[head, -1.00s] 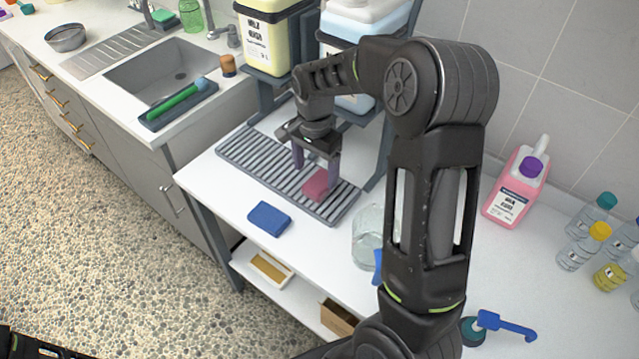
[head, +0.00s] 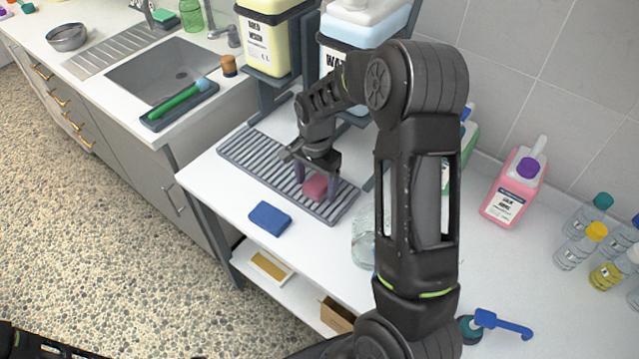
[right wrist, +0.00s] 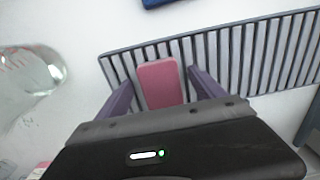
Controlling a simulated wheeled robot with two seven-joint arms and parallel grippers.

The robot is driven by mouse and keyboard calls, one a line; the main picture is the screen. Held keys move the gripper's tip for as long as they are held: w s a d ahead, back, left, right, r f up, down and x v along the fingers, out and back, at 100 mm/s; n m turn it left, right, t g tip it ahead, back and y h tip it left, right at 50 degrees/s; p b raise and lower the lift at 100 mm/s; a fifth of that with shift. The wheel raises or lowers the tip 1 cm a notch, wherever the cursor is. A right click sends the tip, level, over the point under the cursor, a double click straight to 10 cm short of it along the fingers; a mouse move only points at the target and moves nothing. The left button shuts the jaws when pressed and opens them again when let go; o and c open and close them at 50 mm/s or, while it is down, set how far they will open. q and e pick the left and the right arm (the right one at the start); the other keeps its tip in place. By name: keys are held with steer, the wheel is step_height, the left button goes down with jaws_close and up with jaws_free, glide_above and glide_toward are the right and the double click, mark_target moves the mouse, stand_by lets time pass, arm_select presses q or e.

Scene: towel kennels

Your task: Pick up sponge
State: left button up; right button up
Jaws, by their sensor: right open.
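A pink sponge (head: 315,187) lies on the grey slatted drying rack (head: 262,166) on the white counter. It also shows in the right wrist view (right wrist: 160,83), with the rack's slats (right wrist: 235,60) around it. My right gripper (head: 317,188) is open, with its purple fingers down on either side of the sponge. In the right wrist view the fingers (right wrist: 160,92) stand apart with a gap to each side of the sponge. A blue sponge (head: 270,217) lies on the counter in front of the rack. At the lower left only a dark part of my left arm shows.
A clear glass jar (head: 363,240) stands right of the rack, partly behind my arm. Large jugs (head: 270,45) on a stand rise behind the rack. A pink bottle (head: 515,185) and several small bottles stand at right. The sink (head: 170,70) is at left.

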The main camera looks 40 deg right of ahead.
steer(key=shift+c, duration=0.2)
steer(key=c, duration=1.4)
